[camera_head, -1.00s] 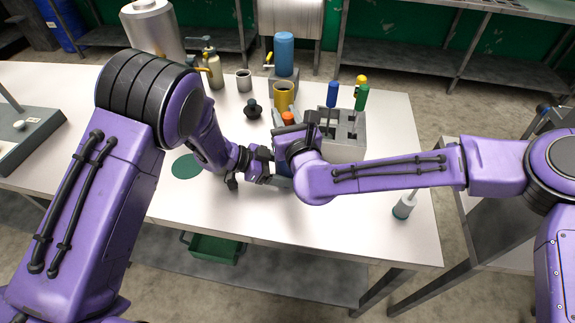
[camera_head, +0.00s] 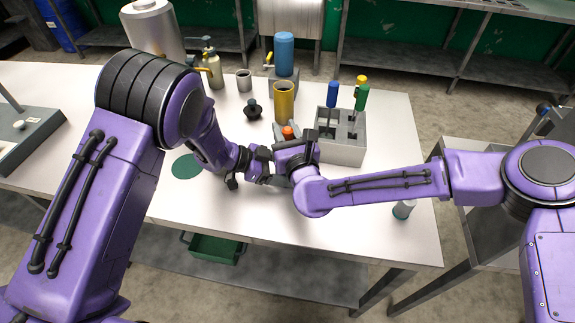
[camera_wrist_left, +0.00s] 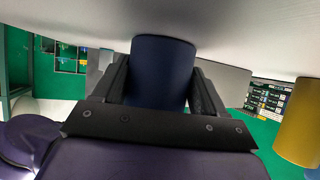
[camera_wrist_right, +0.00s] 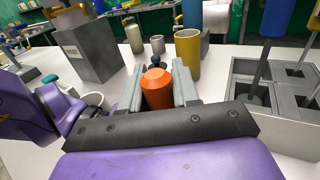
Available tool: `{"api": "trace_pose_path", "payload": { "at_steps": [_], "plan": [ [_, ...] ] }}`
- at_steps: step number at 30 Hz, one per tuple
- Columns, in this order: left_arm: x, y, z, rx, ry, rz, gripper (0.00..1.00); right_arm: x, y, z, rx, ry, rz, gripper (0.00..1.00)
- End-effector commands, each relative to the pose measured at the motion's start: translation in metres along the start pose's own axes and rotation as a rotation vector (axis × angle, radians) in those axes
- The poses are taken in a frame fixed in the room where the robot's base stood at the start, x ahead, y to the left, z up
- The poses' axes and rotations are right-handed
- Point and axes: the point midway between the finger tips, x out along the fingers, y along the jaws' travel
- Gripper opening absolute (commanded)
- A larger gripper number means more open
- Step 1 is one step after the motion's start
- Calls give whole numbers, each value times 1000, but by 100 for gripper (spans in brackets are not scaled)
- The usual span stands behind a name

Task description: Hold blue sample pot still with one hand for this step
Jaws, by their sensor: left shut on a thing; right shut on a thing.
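The blue sample pot (camera_wrist_left: 160,72) stands between the two fingers of my left gripper (camera_wrist_left: 162,85), which is shut on it in the left wrist view. In the head view my left gripper (camera_head: 258,166) is low over the table, and the pot is mostly hidden by the arms. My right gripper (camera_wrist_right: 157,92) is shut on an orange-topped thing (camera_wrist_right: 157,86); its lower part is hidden. In the head view the orange top (camera_head: 288,132) shows just beyond my right gripper (camera_head: 292,145), close to my left gripper.
A yellow cup (camera_head: 284,103) and black knob (camera_head: 253,110) stand behind the grippers. A grey block (camera_head: 342,152) with several upright colored handles is close on the right. A flat green disc (camera_head: 187,166) lies to the left.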

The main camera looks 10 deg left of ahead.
Motion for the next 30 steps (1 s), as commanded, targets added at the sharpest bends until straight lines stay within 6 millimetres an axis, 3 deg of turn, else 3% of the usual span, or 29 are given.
{"api": "trace_pose_path", "payload": {
  "at_steps": [30],
  "plan": [
    [0,0,0,0,1,0,50,0,0,114,0,-3,0,0]
  ]
}}
